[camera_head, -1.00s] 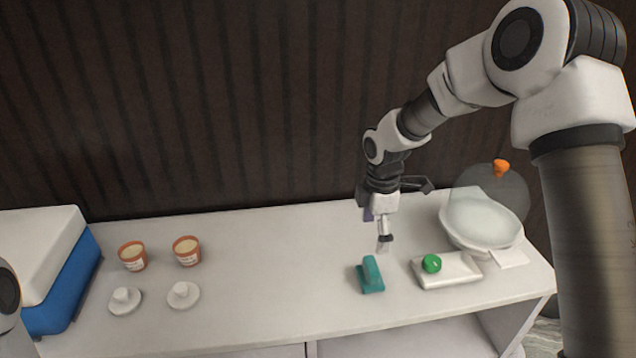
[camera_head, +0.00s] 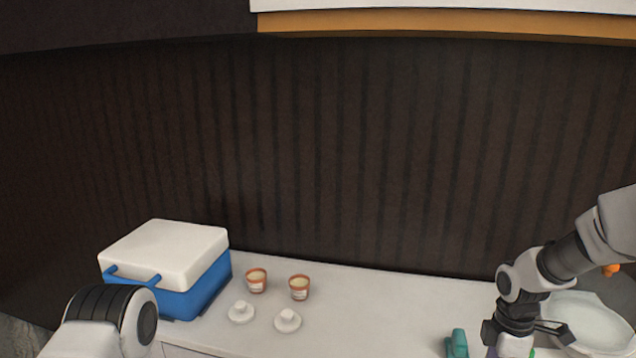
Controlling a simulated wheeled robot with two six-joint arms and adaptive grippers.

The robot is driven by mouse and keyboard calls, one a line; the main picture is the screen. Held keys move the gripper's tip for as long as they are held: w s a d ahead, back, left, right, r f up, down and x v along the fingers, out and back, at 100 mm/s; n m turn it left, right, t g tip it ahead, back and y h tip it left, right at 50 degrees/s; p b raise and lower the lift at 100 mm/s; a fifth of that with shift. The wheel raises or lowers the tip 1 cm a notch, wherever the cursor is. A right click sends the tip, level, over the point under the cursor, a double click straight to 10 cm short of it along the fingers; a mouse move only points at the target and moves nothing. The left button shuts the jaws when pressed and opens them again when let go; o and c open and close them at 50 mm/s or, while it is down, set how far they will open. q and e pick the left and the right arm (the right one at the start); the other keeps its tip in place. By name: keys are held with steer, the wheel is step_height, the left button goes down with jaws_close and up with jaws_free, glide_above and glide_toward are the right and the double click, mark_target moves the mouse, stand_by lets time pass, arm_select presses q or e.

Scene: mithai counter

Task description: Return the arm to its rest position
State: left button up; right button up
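My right arm comes in from the right edge, and its wrist and upper gripper (camera_head: 515,340) show at the lower right, above the counter. Its fingertips are cut off by the bottom edge, so I cannot see how they stand. My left arm shows only as a rounded white and black link at the lower left; the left gripper is out of view.
A blue cooler with a white lid (camera_head: 165,257) stands at the counter's left. Two orange cups (camera_head: 257,281) and two white lids (camera_head: 288,320) are beside it. A teal object (camera_head: 457,344) and a white bowl (camera_head: 590,322) are near my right gripper. The counter's middle (camera_head: 385,310) is clear.

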steer(key=s+a+f+m, duration=0.4)
steer(key=s+f+m, duration=0.3)
steer(key=s+f, duration=0.5)
steer(key=s+a+f+m, duration=0.4)
steer(key=s+f+m, duration=0.3)
steer(key=s+f, duration=0.5)
steer(key=s, duration=0.3)
steer(key=shift+s+a+m, duration=0.15)
steer(key=shift+a+m, duration=0.1)
steer(key=shift+m, duration=0.05)
